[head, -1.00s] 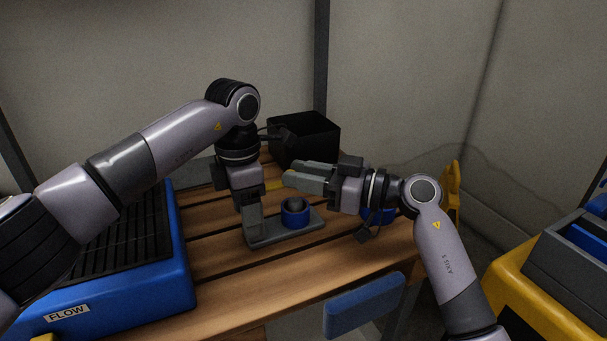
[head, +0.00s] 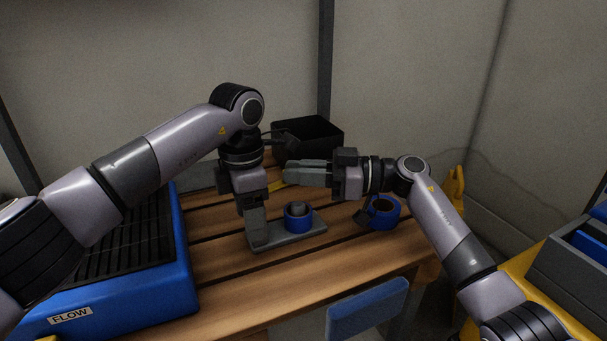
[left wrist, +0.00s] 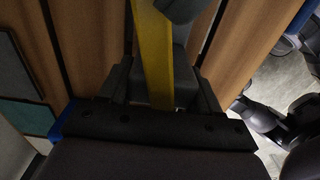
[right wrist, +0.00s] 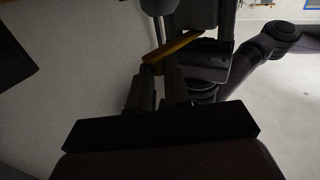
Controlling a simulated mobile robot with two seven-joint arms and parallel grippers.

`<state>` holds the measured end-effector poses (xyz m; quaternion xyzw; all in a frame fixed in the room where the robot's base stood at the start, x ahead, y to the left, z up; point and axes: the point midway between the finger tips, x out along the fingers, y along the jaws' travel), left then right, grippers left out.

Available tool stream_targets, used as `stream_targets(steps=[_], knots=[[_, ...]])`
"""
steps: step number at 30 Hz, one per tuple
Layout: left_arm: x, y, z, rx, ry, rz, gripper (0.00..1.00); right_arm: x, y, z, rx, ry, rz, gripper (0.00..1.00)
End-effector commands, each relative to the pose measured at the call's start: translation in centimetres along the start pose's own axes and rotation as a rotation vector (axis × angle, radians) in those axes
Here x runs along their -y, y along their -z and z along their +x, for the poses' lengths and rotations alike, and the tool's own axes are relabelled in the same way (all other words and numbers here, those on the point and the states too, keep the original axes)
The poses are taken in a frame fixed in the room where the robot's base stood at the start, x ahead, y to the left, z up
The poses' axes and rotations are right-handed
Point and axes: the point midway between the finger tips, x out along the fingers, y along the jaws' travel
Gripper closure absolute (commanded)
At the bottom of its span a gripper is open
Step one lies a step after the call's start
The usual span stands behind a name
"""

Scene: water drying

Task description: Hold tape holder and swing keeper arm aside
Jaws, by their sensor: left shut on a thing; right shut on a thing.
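The tape holder has a grey base plate (head: 285,237) on the wooden table, with a blue-rimmed tape roll (head: 298,217) on its spindle. My left gripper (head: 253,203) points down over the plate's left end, shut on the holder's grey upright, which its fingers mostly hide. The yellow keeper arm (head: 277,187) shows as a short strip behind the left gripper; it also shows in the left wrist view (left wrist: 153,50) and the right wrist view (right wrist: 172,46). My right gripper (head: 288,173) comes in level from the right, above and behind the roll, shut on the keeper arm's end.
A second blue tape roll (head: 383,211) lies right of the holder. A black open bin (head: 308,140) stands behind the grippers. A blue FLOW unit (head: 160,270) with a black grate fills the left side. Bare slats (head: 260,285) lie in front of the holder.

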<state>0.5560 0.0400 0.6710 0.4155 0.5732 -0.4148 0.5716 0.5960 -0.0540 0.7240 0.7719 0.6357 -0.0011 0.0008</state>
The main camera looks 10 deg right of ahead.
Motion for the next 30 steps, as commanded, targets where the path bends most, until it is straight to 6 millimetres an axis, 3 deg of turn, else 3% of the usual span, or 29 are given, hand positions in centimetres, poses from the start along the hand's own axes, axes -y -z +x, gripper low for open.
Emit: stream_targets(steps=[12, 26, 27, 29, 30], knots=[[0.17, -0.34, -0.15, 0.009, -0.002, 0.007, 0.70, -0.67, -0.34, 0.88, 0.006, 0.128, 0.005, 1.00], [0.12, -0.34, -0.19, 0.011, -0.002, 0.006, 0.70, -0.80, -0.27, 0.84, 0.002, 0.145, 0.002, 1.00], [0.12, -0.34, -0.19, 0.011, -0.002, 0.006, 0.70, -0.80, -0.26, 0.84, 0.002, 0.145, 0.002, 0.80], [0.12, -0.32, -0.19, 0.010, -0.002, 0.006, 0.70, -0.82, -0.25, 0.83, 0.002, 0.144, 0.002, 0.60], [0.11, -0.30, -0.19, 0.009, -0.002, 0.005, 0.70, -0.84, -0.23, 0.81, 0.001, 0.143, 0.002, 0.56]])
